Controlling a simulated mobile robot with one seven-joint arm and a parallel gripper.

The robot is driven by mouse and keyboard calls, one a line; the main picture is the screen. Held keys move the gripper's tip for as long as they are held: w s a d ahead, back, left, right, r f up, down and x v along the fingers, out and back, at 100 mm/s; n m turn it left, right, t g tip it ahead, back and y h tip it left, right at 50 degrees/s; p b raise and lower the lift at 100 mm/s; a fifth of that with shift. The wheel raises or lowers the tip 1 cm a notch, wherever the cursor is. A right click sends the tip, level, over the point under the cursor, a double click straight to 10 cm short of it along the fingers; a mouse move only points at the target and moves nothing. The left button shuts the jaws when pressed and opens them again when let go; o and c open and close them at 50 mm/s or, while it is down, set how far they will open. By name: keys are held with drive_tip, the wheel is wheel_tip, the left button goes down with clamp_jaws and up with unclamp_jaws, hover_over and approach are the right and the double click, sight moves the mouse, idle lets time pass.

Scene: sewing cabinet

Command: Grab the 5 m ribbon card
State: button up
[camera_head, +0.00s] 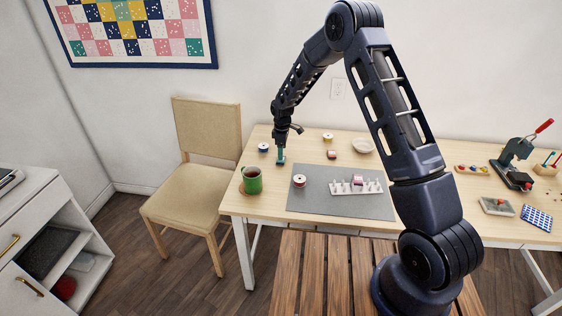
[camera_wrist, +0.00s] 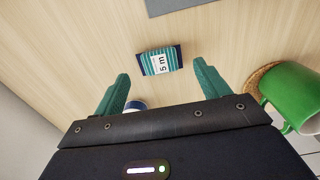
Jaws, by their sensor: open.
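The 5 m ribbon card (camera_wrist: 160,62) lies on the light wood table in the wrist view. It is a small teal and navy striped card with a white "5 m" label. My gripper (camera_wrist: 162,82) is open, with its two green fingers on either side of and a little short of the card in the picture. The fingers do not visibly touch it. In the head view my gripper (camera_head: 281,157) is over the left part of the table, near its back edge. I cannot make out the card there.
A green mug (camera_head: 252,181) on a woven coaster stands close by; it also shows at the right of the wrist view (camera_wrist: 292,92). A blue and white spool (camera_head: 263,147) sits near my gripper. A grey mat (camera_head: 335,207) holds a red-and-white spool (camera_head: 299,181) and a pegged rack (camera_head: 356,187).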

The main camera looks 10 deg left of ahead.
drive_tip(key=f, duration=0.4)
drive_tip(key=shift+a+f, duration=0.25)
drive_tip(key=shift+c, duration=0.2)
drive_tip(key=c, duration=0.7)
drive_tip(key=shift+c, duration=0.2)
